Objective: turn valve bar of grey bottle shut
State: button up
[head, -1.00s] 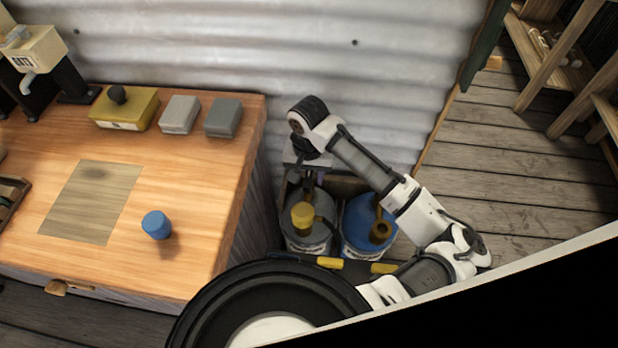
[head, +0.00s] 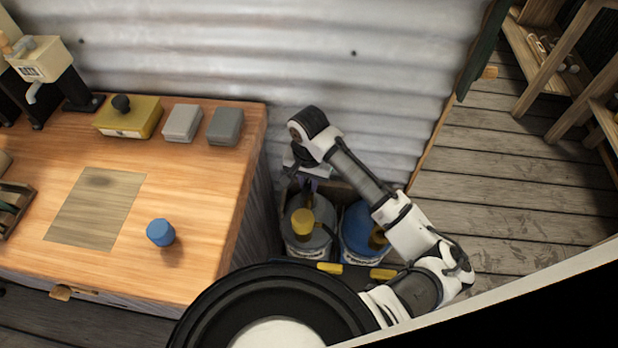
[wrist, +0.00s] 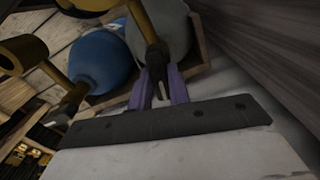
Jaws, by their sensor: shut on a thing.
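The grey bottle (head: 316,244) stands upright in a wooden crate beside the workbench, with a yellow cap-like top (head: 302,222). It also shows in the wrist view (wrist: 172,28). My gripper (head: 307,186) is over the back of the grey bottle, partly hidden by my arm in the head view. In the wrist view its purple fingers (wrist: 162,88) are closed around a dark piece at the bottle's valve, the valve bar (wrist: 158,80). The bar's exact angle is hard to make out.
A blue bottle (head: 360,238) stands right next to the grey one, with its own brass-coloured fitting (head: 378,238). The workbench (head: 200,220) is close on the left, holding a blue cup-like piece (head: 160,232). Corrugated metal wall (head: 400,60) rises behind. Plank floor at right is clear.

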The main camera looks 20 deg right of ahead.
jog(key=shift+m, duration=0.5)
jog(key=shift+a+r+m+p, duration=0.1)
jog(key=shift+r+m+p, duration=0.1)
jog(key=shift+m+p, duration=0.75)
jog(key=shift+f+m, duration=0.2)
jog(key=shift+m, duration=0.45)
jog(key=shift+r+m+p, duration=0.15)
jog(key=shift+m+p, duration=0.85)
jog(key=shift+m, duration=0.7)
